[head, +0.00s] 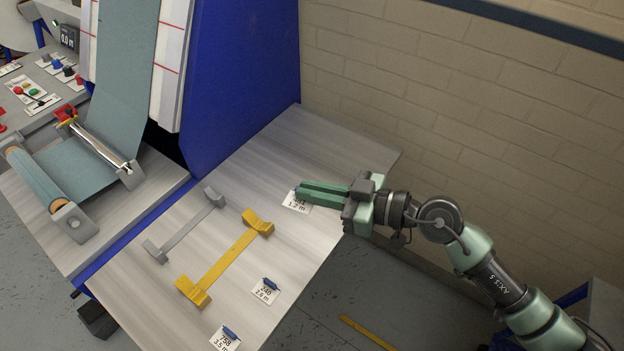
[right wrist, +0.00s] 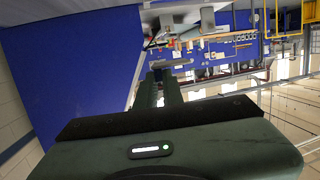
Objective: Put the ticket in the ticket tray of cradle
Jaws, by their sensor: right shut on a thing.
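My right gripper (head: 299,191) reaches in from the right with its long green fingers shut on a white ticket (head: 296,204) marked 1.2 m. The fingers hide part of the ticket's top. I cannot tell whether the ticket still touches the table. A yellow cradle (head: 226,262) and a grey cradle (head: 186,230) lie on the table to the left of the gripper. I cannot make out a ticket tray on either one. In the right wrist view the fingers (right wrist: 159,80) point away and the ticket is not clear. My left gripper is not in view.
Two more white tickets with blue clips, one marked 2.6 m (head: 265,291) and one marked 3.5 m (head: 225,339), lie toward the front of the metal table (head: 340,150). A blue machine panel (head: 240,80) stands behind. A cloth roller (head: 45,185) is at the left.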

